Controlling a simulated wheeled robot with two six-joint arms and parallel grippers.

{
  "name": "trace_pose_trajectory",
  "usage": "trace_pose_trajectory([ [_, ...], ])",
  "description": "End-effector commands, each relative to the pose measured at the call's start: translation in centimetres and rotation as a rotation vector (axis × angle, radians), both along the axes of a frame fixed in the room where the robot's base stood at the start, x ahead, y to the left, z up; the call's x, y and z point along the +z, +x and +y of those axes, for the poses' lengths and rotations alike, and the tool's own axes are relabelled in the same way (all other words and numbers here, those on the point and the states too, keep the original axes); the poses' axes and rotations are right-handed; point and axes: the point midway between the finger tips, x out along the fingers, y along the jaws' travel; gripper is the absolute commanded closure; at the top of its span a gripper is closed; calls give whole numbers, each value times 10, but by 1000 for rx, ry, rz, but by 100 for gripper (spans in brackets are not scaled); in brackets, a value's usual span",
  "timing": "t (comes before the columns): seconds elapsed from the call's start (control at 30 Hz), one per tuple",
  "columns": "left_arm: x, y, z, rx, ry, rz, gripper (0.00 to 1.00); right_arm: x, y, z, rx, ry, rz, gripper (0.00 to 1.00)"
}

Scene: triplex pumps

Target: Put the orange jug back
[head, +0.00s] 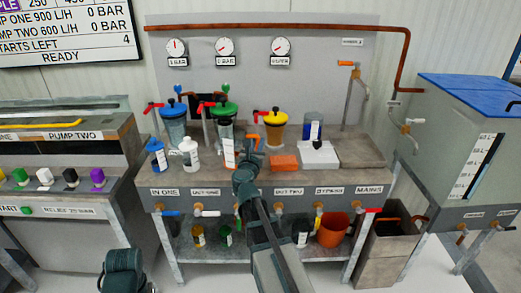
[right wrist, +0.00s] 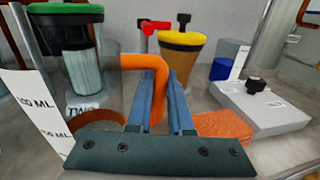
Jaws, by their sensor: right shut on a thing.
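My right gripper (head: 248,160) is over the middle of the pump bench, shut on the orange handle of the orange jug. In the right wrist view the orange handle (right wrist: 146,62) is between the jaws (right wrist: 160,90). The jug's white scale label (right wrist: 28,112) shows at the left, and it also shows in the head view (head: 229,153). The jug's body looks clear and is partly hidden. I cannot tell whether its base touches the bench. Only a dark part of my left arm shows at the lower left of the head view.
Behind are green-lidded (head: 225,110) and yellow-lidded (head: 274,125) filter housings. White and blue bottles (head: 157,155) stand left. An orange bucket (head: 333,229) is on the lower shelf.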

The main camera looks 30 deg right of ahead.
Motion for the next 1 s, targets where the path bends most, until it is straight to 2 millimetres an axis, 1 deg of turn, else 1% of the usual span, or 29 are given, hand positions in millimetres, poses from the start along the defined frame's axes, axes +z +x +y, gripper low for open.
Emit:
trace_pose_trajectory([
  [0.03,-7,0,0,0,0,0,51,-7,0,1,-1,0,0,100],
  [0.27,-4,0,0,0,0,0,51,-4,0,1,-3,0,0,100],
  [0.43,-9,0,0,0,0,0,51,-9,0,1,-3,0,0,100],
  [0.47,-8,0,0,0,0,0,51,-8,0,1,-3,0,0,78],
  [0.6,-7,0,0,0,0,0,51,-7,0,1,-3,0,0,52],
  [0.63,-7,0,0,0,0,0,51,-7,0,1,-2,0,0,51],
  [1.0,-5,0,0,0,0,0,51,-4,0,1,-3,0,0,51],
])
